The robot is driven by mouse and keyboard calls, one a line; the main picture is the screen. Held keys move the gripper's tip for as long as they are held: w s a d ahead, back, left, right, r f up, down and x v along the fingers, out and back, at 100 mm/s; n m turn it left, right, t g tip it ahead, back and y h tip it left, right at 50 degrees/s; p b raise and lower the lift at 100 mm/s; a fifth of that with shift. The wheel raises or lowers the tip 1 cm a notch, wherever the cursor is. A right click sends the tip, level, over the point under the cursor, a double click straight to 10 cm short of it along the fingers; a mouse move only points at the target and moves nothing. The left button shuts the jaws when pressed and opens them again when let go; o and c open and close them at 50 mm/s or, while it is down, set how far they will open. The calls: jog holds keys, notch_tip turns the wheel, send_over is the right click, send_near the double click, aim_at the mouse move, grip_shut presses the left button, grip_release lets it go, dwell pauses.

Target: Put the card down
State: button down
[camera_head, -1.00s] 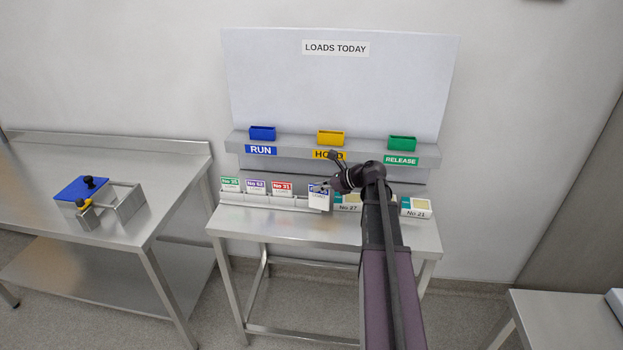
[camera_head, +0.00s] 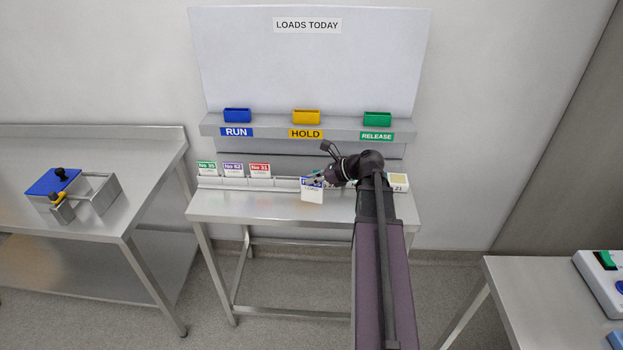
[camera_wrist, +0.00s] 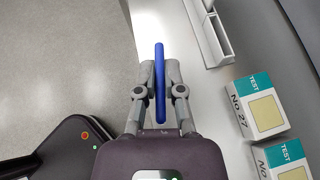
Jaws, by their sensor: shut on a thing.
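A white card with a blue top band (camera_head: 312,192) is upright in front of the table's back rack in the head view. My gripper (camera_head: 316,181) is shut on its upper edge. In the wrist view the card (camera_wrist: 159,82) shows edge-on as a blue strip between the fingertips of my gripper (camera_wrist: 159,90). It is above the front part of the steel table (camera_head: 240,206), near its front edge. The card's lower edge looks free; its exact height above the table cannot be told.
Three cards, green (camera_head: 207,168), purple (camera_head: 233,169) and red (camera_head: 260,170), stand in the rack (camera_head: 230,182). Boxes marked TEST, one No 27 (camera_wrist: 258,106), stand right of my gripper. Blue (camera_head: 237,115), yellow (camera_head: 306,117) and green (camera_head: 377,118) holders sit on the shelf above.

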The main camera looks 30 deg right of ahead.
dwell(0.3)
jog(key=w+d+r+p, duration=0.3)
jog(key=d+r+p, duration=0.5)
jog(key=d, duration=0.3)
jog(key=w+d+r+n+g+y+p, duration=0.1)
jog(key=w+d+r+p, duration=0.3)
jog(key=d+r+p, duration=0.4)
jog(key=w+d+r+n+p, duration=0.1)
jog(key=w+d+r+p, duration=0.2)
jog(key=d+r+p, duration=0.4)
jog(key=shift+w+d+r+g+y+p, duration=0.1)
jog(key=shift+d+r+g+y+p, duration=0.1)
jog(key=shift+d, duration=1.5)
jog(key=shift+w+d+r+g+y+p, duration=0.1)
jog(key=shift+d+r+g+p, duration=0.1)
jog(key=shift+d, duration=1.5)
jog(key=shift+f, duration=0.1)
notch_tip(320, 180, down, 6)
jog(key=b, duration=0.6)
jog(key=shift+f, duration=0.1)
jog(key=shift+f+b, duration=1.85)
jog(key=shift+b, duration=0.2)
jog(key=shift+f, duration=0.2)
